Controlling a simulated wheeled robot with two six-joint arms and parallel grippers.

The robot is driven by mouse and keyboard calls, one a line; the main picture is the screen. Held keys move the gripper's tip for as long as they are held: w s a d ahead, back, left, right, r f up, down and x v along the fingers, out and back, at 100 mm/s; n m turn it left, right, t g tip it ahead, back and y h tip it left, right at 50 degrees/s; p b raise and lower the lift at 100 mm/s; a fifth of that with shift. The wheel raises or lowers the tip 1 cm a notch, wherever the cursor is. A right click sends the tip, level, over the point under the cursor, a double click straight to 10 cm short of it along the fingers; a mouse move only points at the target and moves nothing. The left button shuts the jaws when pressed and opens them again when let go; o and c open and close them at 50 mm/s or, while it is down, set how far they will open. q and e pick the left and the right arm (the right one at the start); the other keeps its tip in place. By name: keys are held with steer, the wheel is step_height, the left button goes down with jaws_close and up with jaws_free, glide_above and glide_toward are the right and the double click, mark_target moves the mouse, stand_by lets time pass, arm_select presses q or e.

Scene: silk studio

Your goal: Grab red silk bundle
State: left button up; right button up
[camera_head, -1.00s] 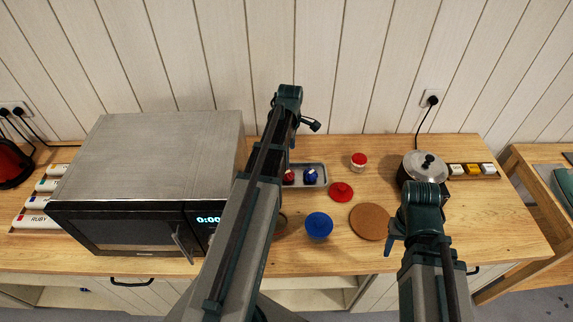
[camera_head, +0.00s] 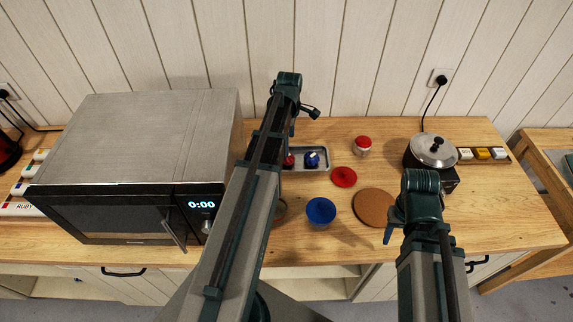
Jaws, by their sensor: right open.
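The red silk bundle (camera_head: 289,160) is a small dark-red bunch in a grey tray (camera_head: 322,151), partly hidden behind my left arm. A blue bundle (camera_head: 312,159) sits to its right in the same tray. My left arm reaches up across the middle of the view; its gripper (camera_head: 311,112) shows only as a small dark shape above the tray, and its jaws are unclear. My right gripper (camera_head: 391,228) is open and empty, pointing down by the right edge of the cork mat (camera_head: 369,207), apart from the bundles.
A microwave (camera_head: 150,125) fills the counter's left. A lidded pot (camera_head: 433,150) is at the right, beside a rack of small blocks (camera_head: 483,153).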

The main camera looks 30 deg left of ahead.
arm_select(q)
steer(key=shift+f+b, duration=0.85)
steer(key=shift+f, duration=0.55)
arm_select(e)
steer(key=shift+f, duration=1.4)
arm_select(q)
step_height(320, 180, down, 5)
steer(key=b, duration=0.5)
steer(key=shift+s+a+f, duration=0.1)
steer(key=shift+f, duration=0.05)
arm_select(e)
step_height(320, 180, down, 5)
steer(key=shift+f, duration=0.15)
arm_select(q)
steer(key=c, duration=1.4)
